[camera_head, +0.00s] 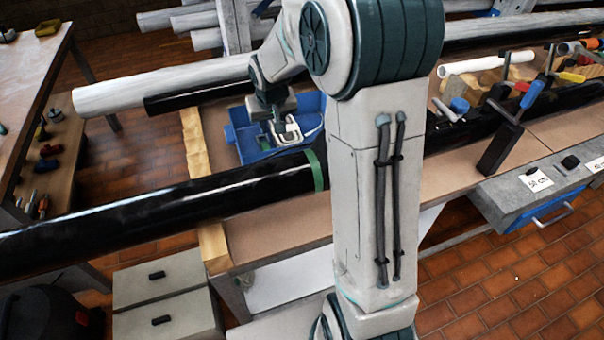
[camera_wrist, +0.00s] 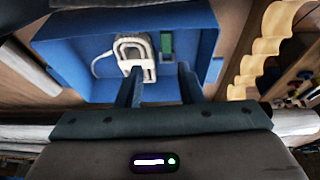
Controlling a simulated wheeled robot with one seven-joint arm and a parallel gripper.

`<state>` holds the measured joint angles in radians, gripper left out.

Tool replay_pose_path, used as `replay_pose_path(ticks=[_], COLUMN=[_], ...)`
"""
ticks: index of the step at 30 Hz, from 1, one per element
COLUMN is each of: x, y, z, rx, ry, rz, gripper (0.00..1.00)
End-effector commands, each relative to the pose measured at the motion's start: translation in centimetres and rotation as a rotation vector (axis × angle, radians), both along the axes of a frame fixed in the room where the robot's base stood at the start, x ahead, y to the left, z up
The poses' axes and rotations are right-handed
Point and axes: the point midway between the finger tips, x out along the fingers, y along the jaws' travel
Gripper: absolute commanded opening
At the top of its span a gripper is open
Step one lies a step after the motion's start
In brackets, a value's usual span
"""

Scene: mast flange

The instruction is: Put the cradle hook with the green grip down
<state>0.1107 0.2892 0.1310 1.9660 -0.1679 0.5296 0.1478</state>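A pale hook-like piece with a looped frame (camera_wrist: 133,48) lies in a blue tray (camera_wrist: 82,48) in the wrist view. A small green piece (camera_wrist: 167,43) is right beside it; I cannot tell whether it is this hook's grip. In the head view the pale piece (camera_head: 291,132) shows inside the blue tray (camera_head: 246,146) on the bench. My gripper (camera_wrist: 159,72) is over the tray with its two dark fingers apart and nothing visible clamped between them. The left fingertip overlaps the pale piece's near end; contact is unclear. In the head view my gripper (camera_head: 275,122) is partly hidden.
A long black tube (camera_head: 160,215) with a green end band (camera_head: 317,170) lies in front of the tray. A grey-white pole (camera_head: 160,85) runs behind it. Clamps and blocks (camera_head: 500,105) crowd the bench at right. A wavy wooden edge (camera_wrist: 262,48) borders the bench.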

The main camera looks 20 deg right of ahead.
Motion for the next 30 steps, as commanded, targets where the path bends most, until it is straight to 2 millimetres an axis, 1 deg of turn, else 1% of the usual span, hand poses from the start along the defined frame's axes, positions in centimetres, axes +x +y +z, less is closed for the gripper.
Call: replay_pose_path(ticks=[1, 2, 3, 5, 6, 8, 9, 11, 12, 13, 15, 18, 21, 24, 27, 30], x=[-2.0, -3.1, -4.6, -7.0, -8.6, -11.0, -12.6, -15.0, -16.6, -17.9, -20.6, -23.9, -26.3, -27.8, -28.4, -28.5], y=[0.0, -0.1, -0.1, -0.2, -0.2, -0.2, -0.2, -0.2, -0.1, -0.1, 0.0, 0.1, 0.3, 0.8, 0.9, 0.9], z=[1.7, 2.4, 3.3, 4.5, 5.2, 6.2, 6.7, 7.3, 7.7, 7.9, 8.1, 8.2, 8.0, 7.8, 7.7, 7.7], rx=[-0.009, -0.011, -0.015, -0.018, -0.019, -0.019, -0.018, -0.015, -0.012, -0.009, 0.001, 0.015, 0.028, 0.036, 0.040, 0.041], ry=[0.000, 0.003, 0.009, 0.017, 0.023, 0.030, 0.036, 0.043, 0.048, 0.052, 0.061, 0.072, 0.080, 0.087, 0.090, 0.091], rz=[0.001, 0.000, -0.001, 0.000, 0.000, 0.001, 0.000, 0.002, 0.003, 0.004, 0.007, 0.012, 0.019, 0.022, 0.025, 0.025], gripper=[0.34, 0.34, 0.34, 0.34, 0.34, 0.34, 0.34, 0.34, 0.34, 0.34, 0.34, 0.34, 0.34, 0.34, 0.34, 0.34])
